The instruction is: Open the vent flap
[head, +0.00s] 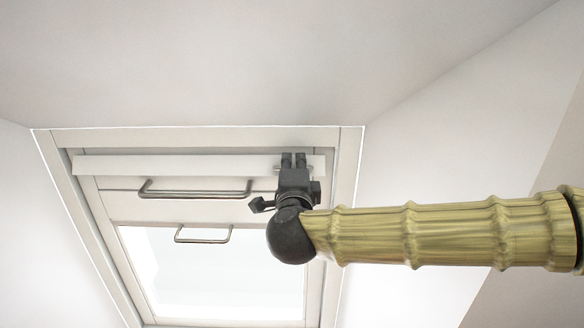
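The vent flap (170,166) is a long white strip across the top of the roof window, in the head view. My gripper (293,160) is in front of the flap's right end, with its fingers pointing up. The two dark fingertips are close together with a narrow gap between them. Small bits of metal show on either side of the fingers, but most of that part is hidden behind them. I cannot tell whether the fingers touch or grip anything.
A wide metal bar handle (195,194) is below the flap, and a smaller one (203,240) sits lower on the sash. The bright pane (215,275) is below. The window frame (347,190) is recessed between sloping white walls. My arm reaches in from the right.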

